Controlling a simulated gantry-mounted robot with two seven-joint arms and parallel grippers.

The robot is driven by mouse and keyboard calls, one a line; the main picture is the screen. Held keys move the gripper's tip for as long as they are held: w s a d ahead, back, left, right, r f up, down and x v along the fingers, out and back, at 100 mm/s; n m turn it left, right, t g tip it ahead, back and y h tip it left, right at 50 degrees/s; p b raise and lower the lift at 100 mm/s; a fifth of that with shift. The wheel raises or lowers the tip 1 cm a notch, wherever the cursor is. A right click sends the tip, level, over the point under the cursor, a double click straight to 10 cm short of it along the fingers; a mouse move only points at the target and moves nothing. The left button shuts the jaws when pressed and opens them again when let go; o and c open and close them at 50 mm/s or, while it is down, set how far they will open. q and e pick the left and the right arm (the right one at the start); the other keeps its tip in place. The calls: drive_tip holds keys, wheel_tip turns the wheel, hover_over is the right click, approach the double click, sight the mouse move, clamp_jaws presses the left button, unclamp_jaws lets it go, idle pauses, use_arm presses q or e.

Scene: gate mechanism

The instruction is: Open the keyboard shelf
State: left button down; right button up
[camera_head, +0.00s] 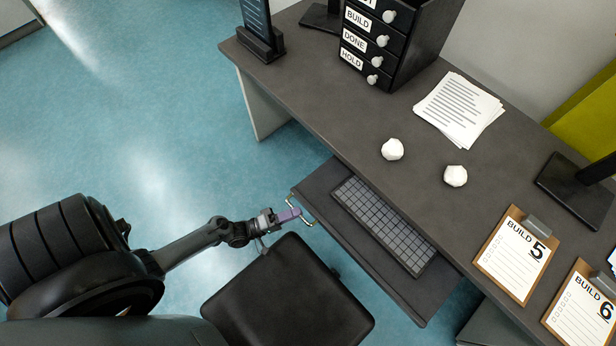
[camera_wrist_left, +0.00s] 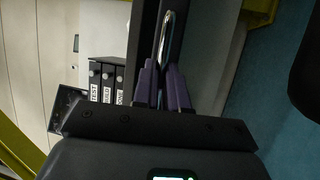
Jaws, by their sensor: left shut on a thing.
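The keyboard shelf (camera_head: 318,188) is a dark tray sticking out from under the front edge of the desk. A grey keyboard (camera_head: 385,222) lies on it, and most of its keys show. A thin metal handle (camera_head: 307,222) is on the shelf's front edge near its left end. My left gripper (camera_head: 290,213), with purple fingers, is shut on this handle. In the left wrist view the handle (camera_wrist_left: 167,35) rises from between the fingers (camera_wrist_left: 163,80). My right gripper is not in view.
A black stool seat (camera_head: 290,300) stands close in front of the shelf, near my left arm. The desk (camera_head: 350,130) holds papers (camera_head: 460,110), two white crumpled balls (camera_head: 392,149), clipboards (camera_head: 515,255) and a labelled drawer unit (camera_head: 385,45). Blue floor is free at left.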

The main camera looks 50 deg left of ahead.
use_arm(q)
drive_tip(key=s, duration=0.6)
drive_tip(key=shift+p, duration=0.4)
drive_tip(key=shift+w, duration=0.1)
drive_tip(key=c, duration=1.2)
unclamp_jaws()
drive_tip(key=b+v, duration=0.1)
drive_tip(key=v, duration=1)
drive_tip(key=shift+w, duration=0.1)
